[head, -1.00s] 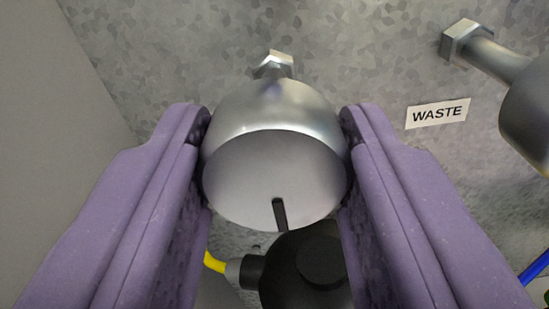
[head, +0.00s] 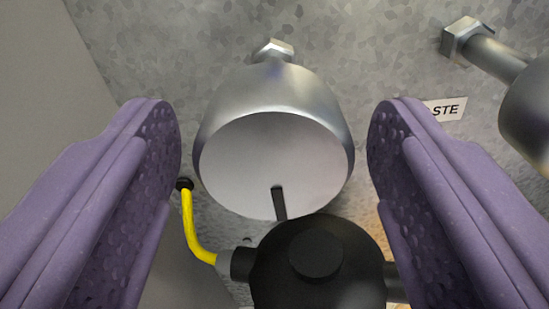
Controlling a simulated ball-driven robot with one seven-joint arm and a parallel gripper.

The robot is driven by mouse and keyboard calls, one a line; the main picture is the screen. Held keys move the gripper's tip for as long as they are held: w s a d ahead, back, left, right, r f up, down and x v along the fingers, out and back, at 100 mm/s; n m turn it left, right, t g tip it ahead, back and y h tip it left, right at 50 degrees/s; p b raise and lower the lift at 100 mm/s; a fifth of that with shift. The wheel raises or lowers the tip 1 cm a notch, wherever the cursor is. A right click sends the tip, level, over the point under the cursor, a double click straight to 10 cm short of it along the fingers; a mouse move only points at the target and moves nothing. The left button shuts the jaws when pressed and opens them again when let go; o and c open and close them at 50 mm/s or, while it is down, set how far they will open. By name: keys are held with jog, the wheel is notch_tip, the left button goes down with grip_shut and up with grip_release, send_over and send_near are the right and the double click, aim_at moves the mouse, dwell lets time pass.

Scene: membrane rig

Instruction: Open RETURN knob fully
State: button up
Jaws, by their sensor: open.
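A round metal knob (head: 272,155) on a stem with a hex nut stands out from the grey panel at the centre of the head view. No label shows on it, so I cannot read whether it is the RETURN knob. A short black pointer mark (head: 279,203) on its face points down, slightly to the right. My gripper (head: 275,135) has purple pads, one on each side of the knob. It is open, with a gap between each pad and the knob.
A black round fitting (head: 317,262) with a yellow hose (head: 192,225) sits just below the knob. A plain wall (head: 45,110) rises on the left.

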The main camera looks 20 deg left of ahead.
jog(key=s+d+p, duration=0.1)
jog(key=s, duration=0.6)
jog(key=shift+s+d+p, duration=0.3)
jog(key=shift+s+p, duration=0.05)
jog(key=shift+p, duration=0.05)
jog(key=s+r+h, duration=0.2)
jog(key=r, duration=0.7)
jog(key=s+r+h, duration=0.2)
jog(key=r, duration=0.7)
jog(key=s+a+r+g, duration=0.2)
jog(key=s+r, duration=1.1)
jog(key=shift+s+r+m+y, duration=0.15)
jog(key=shift+s+m+y, duration=0.15)
jog(key=shift+s, duration=0.05)
